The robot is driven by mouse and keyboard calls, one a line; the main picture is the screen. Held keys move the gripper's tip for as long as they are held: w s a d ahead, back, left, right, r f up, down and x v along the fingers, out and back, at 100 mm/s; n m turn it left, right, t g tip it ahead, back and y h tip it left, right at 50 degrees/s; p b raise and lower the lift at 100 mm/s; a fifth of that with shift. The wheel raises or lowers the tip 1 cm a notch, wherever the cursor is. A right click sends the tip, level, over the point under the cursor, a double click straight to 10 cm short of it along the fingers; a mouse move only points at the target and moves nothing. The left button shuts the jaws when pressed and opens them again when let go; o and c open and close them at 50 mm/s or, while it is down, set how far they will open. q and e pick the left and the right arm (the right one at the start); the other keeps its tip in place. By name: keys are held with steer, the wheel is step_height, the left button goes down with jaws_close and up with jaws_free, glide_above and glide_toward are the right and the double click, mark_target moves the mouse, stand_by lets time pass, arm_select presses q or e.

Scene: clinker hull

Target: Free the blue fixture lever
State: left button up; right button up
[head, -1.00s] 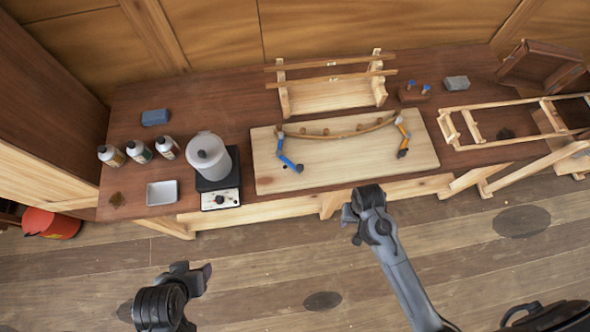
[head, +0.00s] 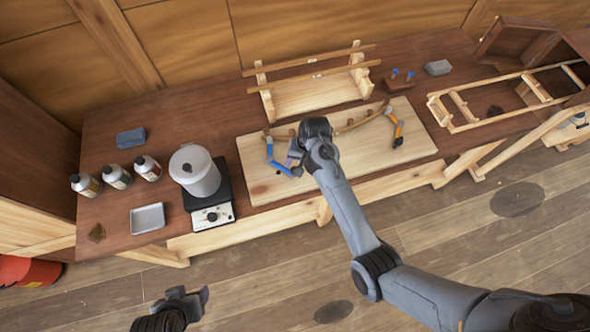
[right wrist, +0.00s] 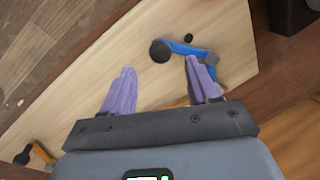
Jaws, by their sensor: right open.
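The blue lever (head: 270,151) is at the left end of a curved wooden strip (head: 360,121) on the pale board (head: 400,150). In the right wrist view the blue lever (right wrist: 190,48) and its black knob (right wrist: 160,52) lie just beyond my fingertips. My right gripper (head: 292,155) is over the board, just right of the lever. It is open (right wrist: 158,80), with nothing between its purple fingers. My right arm hides the strip's middle. An orange lever (head: 396,128) is at the strip's right end. My left gripper (head: 188,298) is low, away from the bench; its jaw gap is unclear.
A white pot (head: 195,170) stands on a hotplate (head: 213,216) left of the board. Several bottles (head: 117,176), a tray (head: 147,218) and a blue block (head: 130,138) are farther left. A wooden rack (head: 318,95) stands behind the board.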

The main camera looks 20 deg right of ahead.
steer(key=shift+w+a+f, duration=0.1)
steer(key=shift+a+f, duration=0.1)
steer(key=shift+f, duration=0.9)
steer(key=shift+w+a+f, duration=0.1)
steer(key=shift+a+f, duration=0.1)
steer(key=shift+f, duration=0.95)
steer(key=shift+w+a+f, duration=0.1)
steer(key=shift+a+f, duration=0.1)
steer(key=shift+f, duration=0.9)
steer(key=shift+c, duration=0.4)
jaws_close()
